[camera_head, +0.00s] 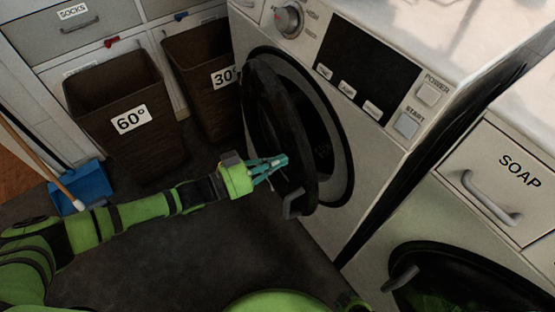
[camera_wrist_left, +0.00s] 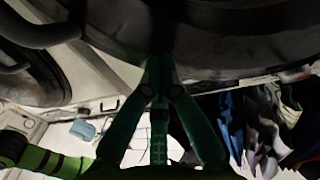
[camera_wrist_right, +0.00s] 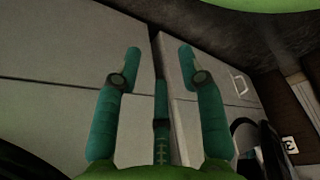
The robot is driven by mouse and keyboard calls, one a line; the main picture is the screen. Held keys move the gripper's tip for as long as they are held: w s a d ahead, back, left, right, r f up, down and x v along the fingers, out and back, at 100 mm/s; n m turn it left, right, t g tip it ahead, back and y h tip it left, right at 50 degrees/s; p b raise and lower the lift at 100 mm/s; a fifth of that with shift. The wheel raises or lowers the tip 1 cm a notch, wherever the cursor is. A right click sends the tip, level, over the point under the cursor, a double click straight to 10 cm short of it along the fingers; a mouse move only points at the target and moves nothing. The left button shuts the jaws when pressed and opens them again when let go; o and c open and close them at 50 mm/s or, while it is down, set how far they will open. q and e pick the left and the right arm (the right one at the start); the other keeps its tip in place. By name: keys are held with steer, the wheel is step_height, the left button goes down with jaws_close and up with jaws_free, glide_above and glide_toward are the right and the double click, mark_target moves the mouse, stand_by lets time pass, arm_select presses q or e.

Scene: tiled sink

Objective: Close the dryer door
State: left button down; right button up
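In the head view, the round dark door (camera_head: 262,110) of the white machine in the middle stands open, swung out from its round opening (camera_head: 325,150). A grey handle (camera_head: 293,203) sits low on the door's edge. My right gripper (camera_wrist_right: 160,53) is open and empty, facing pale cabinet-like panels.
A second machine with a SOAP drawer (camera_head: 490,180) and a dark round door (camera_head: 465,280) stands at the right. Brown bins marked 60° (camera_head: 125,155) and 30° (camera_head: 195,75) stand at the left, near a blue dustpan (camera_head: 85,184). Dark floor lies open below my left arm.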

mark_target(309, 151)
stand_by(0.3)
arm_select(q)
steer(key=w+d+t, duration=0.1)
steer(key=d, duration=0.1)
steer(key=w+d+n+t+y, duration=0.1)
steer(key=d, duration=0.1)
steer(key=w+d+n, duration=0.1)
steer(key=d, duration=0.2)
steer(key=shift+d+t+y, duration=0.1)
steer(key=shift+t+y, duration=0.2)
steer(key=shift+t, duration=0.1)
steer(key=shift+w+d+r, duration=0.1)
steer(key=shift+d, duration=0.1)
steer(key=shift+r+t, duration=0.15)
steer(key=shift+t, duration=0.15)
arm_select(e)
steer(key=shift+s+a+r, duration=0.1)
steer(key=shift+s+a, duration=0.05)
steer(key=shift+s, duration=0.6)
arm_select(q)
steer(key=shift+p, duration=0.3)
arm_select(e)
steer(key=shift+a, duration=0.1)
